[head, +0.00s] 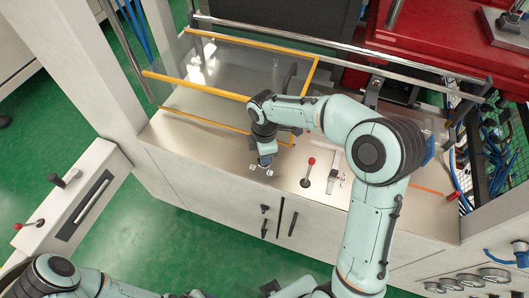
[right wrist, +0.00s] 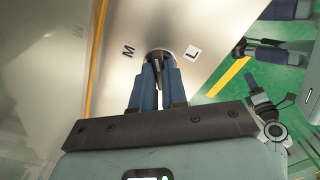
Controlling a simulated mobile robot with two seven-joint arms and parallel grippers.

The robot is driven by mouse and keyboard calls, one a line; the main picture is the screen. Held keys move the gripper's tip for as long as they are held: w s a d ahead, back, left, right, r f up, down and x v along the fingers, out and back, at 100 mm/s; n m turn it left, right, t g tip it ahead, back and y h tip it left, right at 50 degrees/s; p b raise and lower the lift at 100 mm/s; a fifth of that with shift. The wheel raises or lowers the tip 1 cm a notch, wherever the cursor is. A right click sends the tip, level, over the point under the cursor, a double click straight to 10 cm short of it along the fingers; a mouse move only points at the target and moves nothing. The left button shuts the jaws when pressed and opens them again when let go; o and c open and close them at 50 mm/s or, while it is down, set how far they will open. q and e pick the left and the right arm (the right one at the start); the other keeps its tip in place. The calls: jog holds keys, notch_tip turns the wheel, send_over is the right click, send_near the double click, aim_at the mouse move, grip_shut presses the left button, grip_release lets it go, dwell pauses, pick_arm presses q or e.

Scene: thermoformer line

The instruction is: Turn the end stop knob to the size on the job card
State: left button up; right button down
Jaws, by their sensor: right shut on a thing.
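The end stop knob (right wrist: 158,53) is a small dark round knob on the metal worktop, partly hidden by my fingers in the right wrist view. A label M (right wrist: 128,51) lies on its left and a label L (right wrist: 192,52) on its right. My right gripper (right wrist: 163,80) points down with its blue fingers shut on the knob. In the head view the right gripper (head: 266,160) covers the knob, with small white labels beside it. I cannot tell which size the knob points to. I cannot make out a readable job card. My left gripper is not visible.
A red-knobbed lever (head: 308,172) stands just right of the right gripper on the worktop (head: 210,150). A clear guard with a yellow frame (head: 200,95) stands behind. Black cabinet handles (head: 292,223) are on the front face. A red machine (head: 430,35) is at the back right.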

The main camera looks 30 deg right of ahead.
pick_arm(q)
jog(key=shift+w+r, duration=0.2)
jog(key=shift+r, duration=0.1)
pick_arm(e)
jog(key=shift+n, duration=0.5)
jog(key=c, duration=1.2)
grip_release()
jog(key=shift+o, duration=0.2)
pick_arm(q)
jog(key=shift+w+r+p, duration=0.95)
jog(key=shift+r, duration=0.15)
pick_arm(e)
notch_tip(320, 180, up, 14)
jog(key=shift+f, duration=0.25)
